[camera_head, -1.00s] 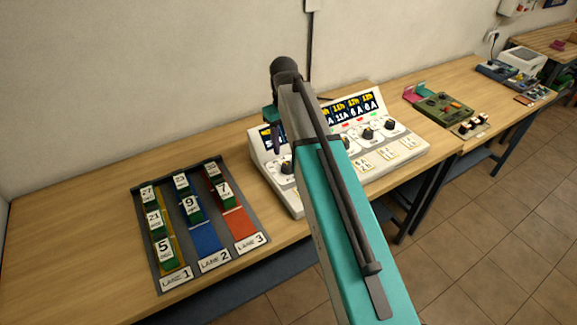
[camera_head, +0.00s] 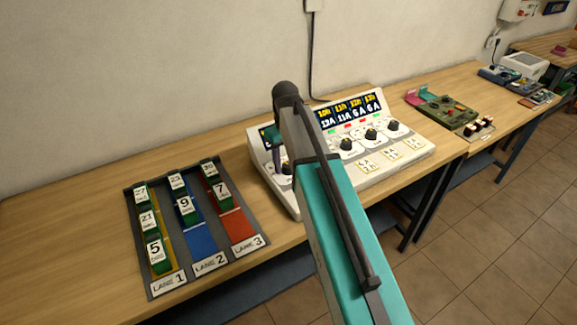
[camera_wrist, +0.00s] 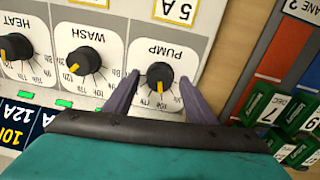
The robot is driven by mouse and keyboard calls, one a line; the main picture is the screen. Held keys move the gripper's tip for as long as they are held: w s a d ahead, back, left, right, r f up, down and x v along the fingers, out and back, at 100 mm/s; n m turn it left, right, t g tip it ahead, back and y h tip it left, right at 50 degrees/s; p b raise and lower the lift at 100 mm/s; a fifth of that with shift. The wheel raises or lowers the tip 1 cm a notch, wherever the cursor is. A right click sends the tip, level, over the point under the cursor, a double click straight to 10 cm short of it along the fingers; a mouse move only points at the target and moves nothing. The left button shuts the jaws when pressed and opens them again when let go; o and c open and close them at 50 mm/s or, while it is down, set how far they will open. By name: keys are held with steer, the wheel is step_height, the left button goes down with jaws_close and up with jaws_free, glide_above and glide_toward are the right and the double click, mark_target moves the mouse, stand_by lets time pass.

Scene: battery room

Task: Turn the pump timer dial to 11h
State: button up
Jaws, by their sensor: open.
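The pump timer dial (camera_wrist: 160,76) is a black knob with a yellow mark, under the upside-down word PUMP in the wrist view. The mark points down in the picture toward small hour figures, too small to read surely. My gripper (camera_wrist: 160,78) is open, with one purple finger on each side of the knob; I cannot tell whether they touch it. In the head view my gripper (camera_head: 277,150) is at the left end of the white control panel (camera_head: 376,168), and the arm hides most of that end. The pump's display is hidden there.
The wash dial (camera_wrist: 86,61) and heat dial (camera_wrist: 16,46) stand beside the pump dial. A grey rack (camera_head: 128,215) with numbered green blocks in lanes lies left of the panel. A green device (camera_head: 447,108) stands to the right.

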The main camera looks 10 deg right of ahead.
steer(key=shift+f, duration=0.3)
steer(key=shift+d, duration=0.1)
steer(key=c, duration=1)
steer(key=shift+c, duration=0.2)
steer(key=shift+m, duration=0.3)
steer(key=shift+m+p, duration=0.5)
steer(key=shift+m, duration=2.1)
